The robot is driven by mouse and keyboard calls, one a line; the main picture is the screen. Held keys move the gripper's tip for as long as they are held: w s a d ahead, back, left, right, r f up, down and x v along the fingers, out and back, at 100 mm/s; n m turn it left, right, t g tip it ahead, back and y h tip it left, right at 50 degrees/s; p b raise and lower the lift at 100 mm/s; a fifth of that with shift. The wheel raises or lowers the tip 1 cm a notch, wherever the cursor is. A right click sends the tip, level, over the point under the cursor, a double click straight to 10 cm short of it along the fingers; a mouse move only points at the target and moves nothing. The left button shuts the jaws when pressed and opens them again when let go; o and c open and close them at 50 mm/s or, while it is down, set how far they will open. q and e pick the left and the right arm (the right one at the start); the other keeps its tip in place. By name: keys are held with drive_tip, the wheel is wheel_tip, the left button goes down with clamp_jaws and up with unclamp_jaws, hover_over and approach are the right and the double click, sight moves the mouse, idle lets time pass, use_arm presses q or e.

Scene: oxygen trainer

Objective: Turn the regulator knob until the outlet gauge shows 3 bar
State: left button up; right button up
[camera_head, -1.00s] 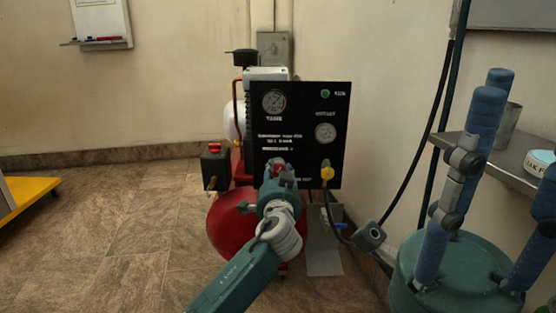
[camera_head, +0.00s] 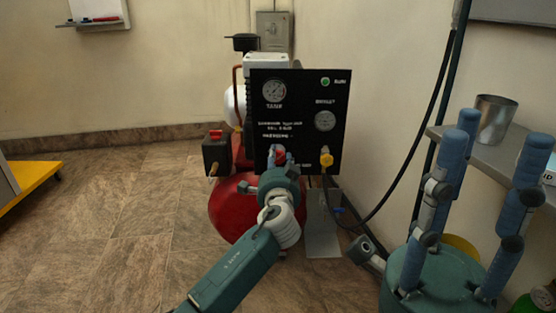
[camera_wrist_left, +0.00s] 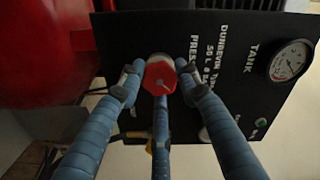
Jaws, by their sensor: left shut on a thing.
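The regulator knob, red with a pale collar, shows in the left wrist view (camera_wrist_left: 159,76) near the bottom of the black panel (camera_head: 300,105). My left gripper (camera_head: 278,158) is shut on it; in the left wrist view its blue fingers (camera_wrist_left: 160,85) surround the knob. In the head view the gripper mostly hides the knob. The outlet gauge (camera_head: 325,121) is on the panel's right side; its needle is too small to read. The tank gauge (camera_head: 275,91) is at upper left. My right gripper (camera_head: 500,130) is open and empty at the right, fingers up.
A red tank (camera_head: 229,210) stands behind and below the panel. A yellow fitting (camera_head: 326,158) with a black hose (camera_head: 385,200) is at the panel's lower right. A shelf (camera_head: 492,158) with a metal cup (camera_head: 495,119) is near my right gripper.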

use_arm(q)
drive_tip(key=o, duration=1.2)
drive_tip(key=shift+d+r, duration=0.4)
drive_tip(key=shift+d, duration=0.05)
drive_tip(key=shift+c, duration=0.2)
drive_tip(key=shift+a+f, duration=0.15)
drive_tip(key=shift+f, duration=0.05)
drive_tip(key=shift+s, duration=0.1)
drive_tip(key=s, duration=1.2)
